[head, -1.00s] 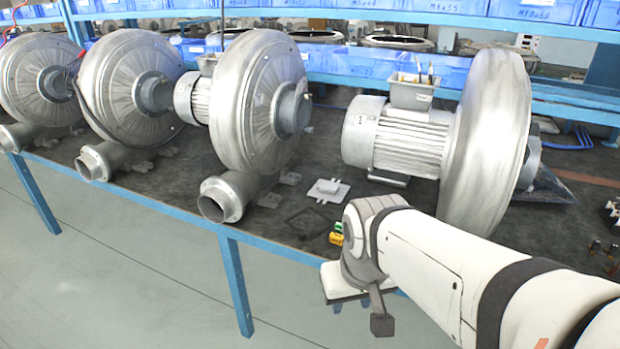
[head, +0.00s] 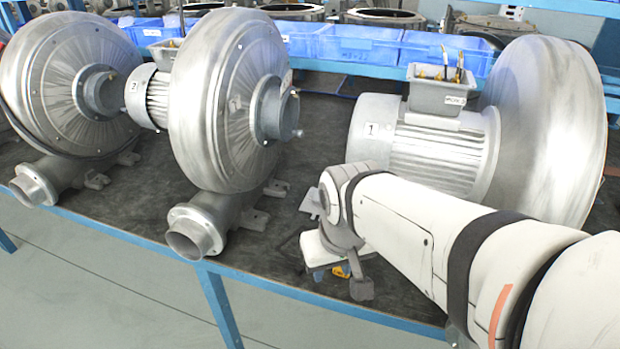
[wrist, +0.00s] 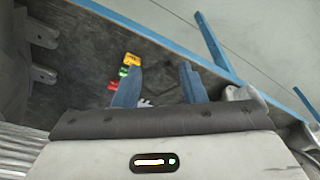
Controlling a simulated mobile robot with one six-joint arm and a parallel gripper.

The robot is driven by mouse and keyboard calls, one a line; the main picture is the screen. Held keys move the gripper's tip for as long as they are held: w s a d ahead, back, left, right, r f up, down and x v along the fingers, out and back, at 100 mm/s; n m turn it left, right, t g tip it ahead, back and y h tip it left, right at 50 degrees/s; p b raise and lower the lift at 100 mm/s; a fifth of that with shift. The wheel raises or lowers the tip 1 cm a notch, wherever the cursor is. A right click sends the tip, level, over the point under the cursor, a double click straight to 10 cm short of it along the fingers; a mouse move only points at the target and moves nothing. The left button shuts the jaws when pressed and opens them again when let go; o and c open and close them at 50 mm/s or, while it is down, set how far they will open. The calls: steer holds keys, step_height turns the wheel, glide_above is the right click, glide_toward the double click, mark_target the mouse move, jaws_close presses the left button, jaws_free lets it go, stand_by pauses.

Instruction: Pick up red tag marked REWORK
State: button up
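In the wrist view, a small red tag (wrist: 113,86) lies on the dark bench top, just left of my gripper's left finger, which seems to cover part of it. Its lettering is too small to read. A green tag (wrist: 123,71) and a yellow tag (wrist: 130,58) lie beside it in a row. My gripper (wrist: 160,82) is open, its two blue fingers apart with nothing held between them. In the head view, my arm hides the red tag; only a bit of the yellow tag (head: 341,272) shows below the wrist.
A blower with a motor marked 1 (head: 430,150) stands right behind my arm. Another blower (head: 225,105) stands to the left, its outlet pipe (head: 190,235) near the bench's blue front edge (head: 280,277). Blue bins (head: 360,45) line the back.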

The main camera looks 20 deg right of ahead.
steer(key=shift+o, duration=0.7)
steer(key=shift+w+d+f, duration=0.15)
steer(key=shift+w+f, duration=0.05)
steer(key=shift+w, duration=0.05)
steer(key=o, duration=0.5)
steer(key=w+d+f+m+b, duration=0.1)
steer(key=w+d+f+b, duration=0.1)
steer(key=w, duration=0.1)
steer(key=w+d+f+m+b, duration=0.1)
steer(key=w+d+f+b, duration=0.1)
steer(key=w, duration=0.2)
steer(key=w+d+f+m+h+b, duration=0.1)
steer(key=w+f+b, duration=0.1)
steer(key=w, duration=0.1)
steer(key=shift+w+d+f, duration=0.1)
steer(key=shift+w+d, duration=0.25)
steer(key=shift+d, duration=0.05)
steer(key=shift+c, duration=0.2)
steer(key=shift+w+d+f+m+t+h+b, duration=0.25)
steer(key=shift+w+d+f+m+b, duration=0.55)
steer(key=shift+w+d+f, duration=1.45)
steer(key=shift+w+d+f+m+t+h+b, duration=0.3)
steer(key=shift+w+d+f+b, duration=1.05)
steer(key=shift+w+f, duration=1.55)
steer(key=shift+w+d+f+m+t+h+b, duration=0.15)
steer(key=shift+w+d+f+m+b, duration=0.55)
steer(key=shift+w+d+f, duration=1.9)
